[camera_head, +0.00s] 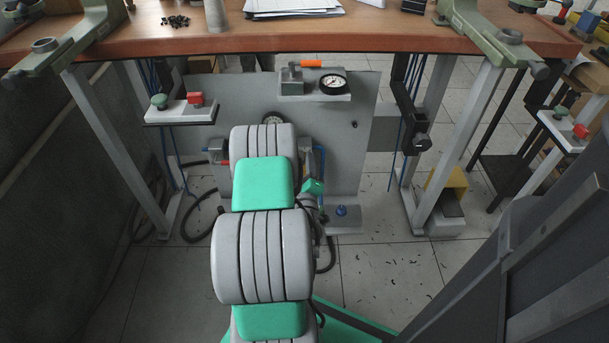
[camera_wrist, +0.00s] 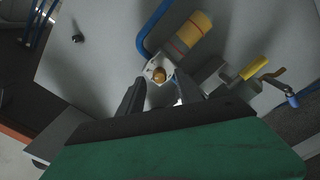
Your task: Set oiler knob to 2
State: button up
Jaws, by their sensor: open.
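In the wrist view, a small round brass-coloured knob (camera_wrist: 162,74) sits on a pale metal fitting, which I take to be the oiler knob. A yellow cylinder with a red line (camera_wrist: 190,35) adjoins this fitting. My gripper (camera_wrist: 159,84) is open, with its two dark fingers on either side of the knob. I see gaps beside the knob, but cannot tell how far the fingertips are from it in depth. No number or mark on the knob can be read. In the head view my own arm hides the knob and the fingers.
A blue hose (camera_wrist: 147,38) curves close beside the fitting. A yellow-handled part (camera_wrist: 253,68) stands to the right. The grey panel (camera_head: 350,125) carries a gauge on a ledge (camera_head: 332,83). The wooden tabletop (camera_head: 400,32) overhangs above, with table legs at both sides.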

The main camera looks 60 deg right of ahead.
jog(key=v, duration=0.6)
jog(key=shift+a+b, duration=0.35)
jog(key=shift+b, duration=0.05)
jog(key=shift+s, duration=0.25)
